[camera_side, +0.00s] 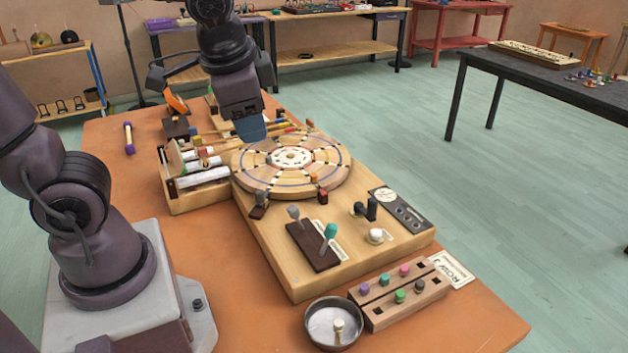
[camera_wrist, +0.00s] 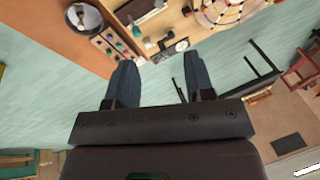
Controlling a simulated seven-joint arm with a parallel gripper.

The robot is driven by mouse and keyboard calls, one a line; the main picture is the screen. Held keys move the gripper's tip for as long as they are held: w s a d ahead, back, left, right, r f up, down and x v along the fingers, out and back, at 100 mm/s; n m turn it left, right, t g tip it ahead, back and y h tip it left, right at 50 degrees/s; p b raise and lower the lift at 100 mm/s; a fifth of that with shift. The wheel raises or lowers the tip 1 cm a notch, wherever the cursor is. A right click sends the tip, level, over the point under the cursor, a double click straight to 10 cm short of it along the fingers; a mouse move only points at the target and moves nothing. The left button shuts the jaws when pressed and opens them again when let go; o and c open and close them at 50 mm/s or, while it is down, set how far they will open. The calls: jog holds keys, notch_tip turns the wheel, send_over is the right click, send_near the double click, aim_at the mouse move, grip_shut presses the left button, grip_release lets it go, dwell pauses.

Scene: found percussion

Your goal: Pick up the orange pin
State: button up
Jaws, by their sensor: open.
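A small orange pin (camera_side: 314,179) seems to stand near the front edge of the round wooden disc (camera_side: 290,194). Another small orange piece (camera_side: 310,123) shows at the disc's far edge; I cannot tell whether it is also a pin. My gripper (camera_side: 250,130) is above the far left side of the disc, apart from the front orange piece. In the wrist view, my gripper (camera_wrist: 160,59) has its two blue fingers spread with nothing between them. The disc (camera_wrist: 222,14) is partly cut off there, and no orange pin is clear.
A wooden rack (camera_side: 376,324) holds several coloured pins and has empty holes. A metal bowl (camera_side: 308,325) with a pale pin inside is beside it. Levers and knobs rise from the wooden board (camera_side: 275,258). A box of tubes (camera_side: 198,200) crowds the disc's left.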

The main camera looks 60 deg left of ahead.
jog(key=w+a+f+m+g+y, duration=0.3)
jog(key=w+a+f+m+y, duration=0.3)
jog(key=w+f+m, duration=0.3)
jog(key=m+t+y, duration=0.3)
jog(key=m+y, duration=0.2)
jog(key=m, duration=0.3)
send_near(314, 175)
jog(key=shift+w+a+f, duration=0.15)
jog(key=shift+a+f, duration=0.15)
jog(key=shift+a, duration=0.2)
jog(key=x, duration=0.7)
jog(key=shift+a, duration=0.15)
grip_shut()
